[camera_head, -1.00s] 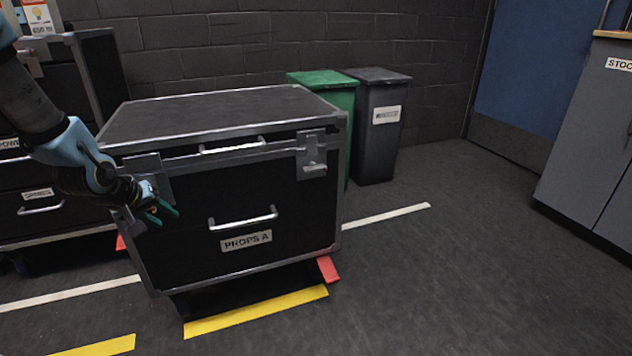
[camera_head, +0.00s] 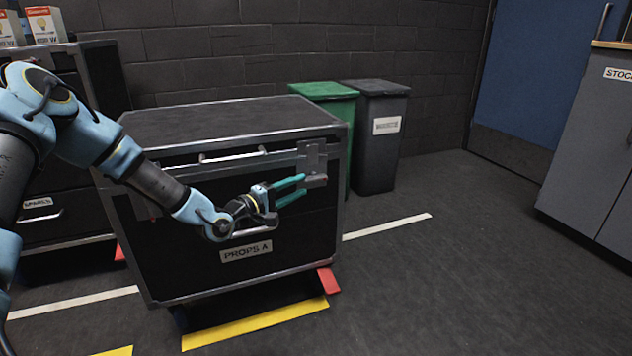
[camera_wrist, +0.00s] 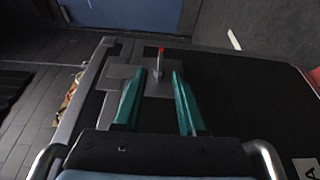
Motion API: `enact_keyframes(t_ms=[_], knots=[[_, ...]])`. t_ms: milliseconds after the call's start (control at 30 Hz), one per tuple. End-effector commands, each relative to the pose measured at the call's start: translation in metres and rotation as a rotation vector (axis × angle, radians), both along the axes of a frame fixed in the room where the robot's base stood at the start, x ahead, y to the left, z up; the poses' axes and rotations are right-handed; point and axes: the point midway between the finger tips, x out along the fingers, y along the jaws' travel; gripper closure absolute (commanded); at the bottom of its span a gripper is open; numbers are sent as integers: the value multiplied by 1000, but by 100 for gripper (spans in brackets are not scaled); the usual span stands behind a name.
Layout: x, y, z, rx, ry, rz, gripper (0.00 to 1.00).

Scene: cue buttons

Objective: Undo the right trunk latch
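The trunk (camera_head: 230,122) is a black case with metal edges, labelled PROPS A, and its lid looks closed. The right latch (camera_head: 313,158) is a grey metal plate with a lever at the trunk's upper right front. My gripper (camera_head: 304,185) is open in front of it, with teal fingers pointing at the lever. In the wrist view, the latch plate (camera_wrist: 118,72) lies ahead, and a thin lever with a red tip stands near the gap of my gripper (camera_wrist: 158,73). Contact cannot be told. My arm largely hides the left latch.
Green (camera_head: 325,91) and dark grey (camera_head: 380,130) bins stand behind the trunk's right side. Another black case (camera_head: 100,80) is at the left. A red wedge (camera_head: 328,280) and yellow floor strip (camera_head: 255,323) lie by the trunk's base. The floor at right is clear.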

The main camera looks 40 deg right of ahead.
Motion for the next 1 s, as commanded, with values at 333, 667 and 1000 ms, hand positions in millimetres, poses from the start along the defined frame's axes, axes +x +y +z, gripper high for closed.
enact_keyframes(t_ms=[333,667,1000], knots=[[1,-58,-2,1,-2,0,60],[2,-70,-1,3,0,1,60],[2,-69,-1,3,-1,1,84]])
